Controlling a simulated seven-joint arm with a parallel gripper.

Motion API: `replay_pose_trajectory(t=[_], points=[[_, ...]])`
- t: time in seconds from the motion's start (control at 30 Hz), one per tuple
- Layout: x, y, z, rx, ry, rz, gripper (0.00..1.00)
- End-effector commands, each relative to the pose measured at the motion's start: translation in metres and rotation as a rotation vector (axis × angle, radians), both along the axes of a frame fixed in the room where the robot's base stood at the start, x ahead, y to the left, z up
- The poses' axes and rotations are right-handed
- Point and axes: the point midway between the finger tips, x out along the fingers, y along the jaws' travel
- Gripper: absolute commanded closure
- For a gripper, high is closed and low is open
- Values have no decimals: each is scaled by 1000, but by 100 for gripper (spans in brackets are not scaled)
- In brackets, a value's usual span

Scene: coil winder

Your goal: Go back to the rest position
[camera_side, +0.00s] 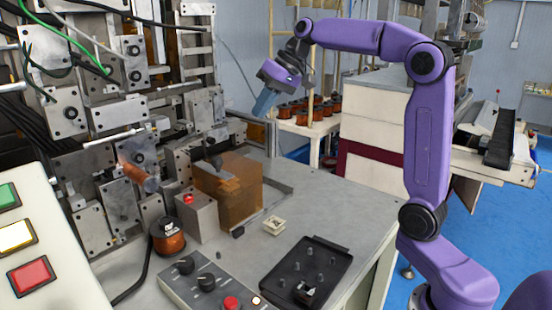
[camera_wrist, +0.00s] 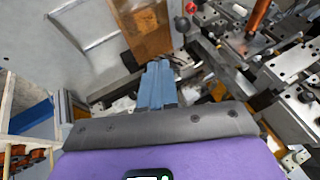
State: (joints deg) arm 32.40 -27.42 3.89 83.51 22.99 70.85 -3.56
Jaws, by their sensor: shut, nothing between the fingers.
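My gripper (camera_side: 263,103) has blue fingers and hangs in the air above the back of the grey worktable (camera_side: 335,208), pointing down and slightly left. In the wrist view the blue fingers (camera_wrist: 156,82) lie together, shut, with nothing between them. In the side view it is well above an orange-brown box (camera_side: 228,190) and apart from it. The same box shows beyond the fingertips in the wrist view (camera_wrist: 146,27). My purple arm reaches in from the right.
The winding machine (camera_side: 130,100) with metal blocks fills the left. A copper coil (camera_side: 168,238), a small cream part (camera_side: 274,225), a black tray (camera_side: 307,272) and a control box (camera_side: 212,283) sit on the table. Several coils (camera_side: 310,110) stand on a shelf behind. The air around my gripper looks free.

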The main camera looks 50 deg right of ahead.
Motion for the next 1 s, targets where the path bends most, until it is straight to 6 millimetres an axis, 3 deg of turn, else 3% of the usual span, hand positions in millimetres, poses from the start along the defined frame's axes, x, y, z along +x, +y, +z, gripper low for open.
replay_pose_trajectory(t=[0.17, 0.37, 0.5, 0.7, 1.0], points=[[-10, 16, -10, -14, 19, 47, 100], [-53, 64, -43, -75, 75, 205, 100], [-93, 92, -69, -135, 111, 335, 100], [-157, 117, -106, -225, 146, 525, 100], [-256, 120, -158, -378, 162, 828, 100]])
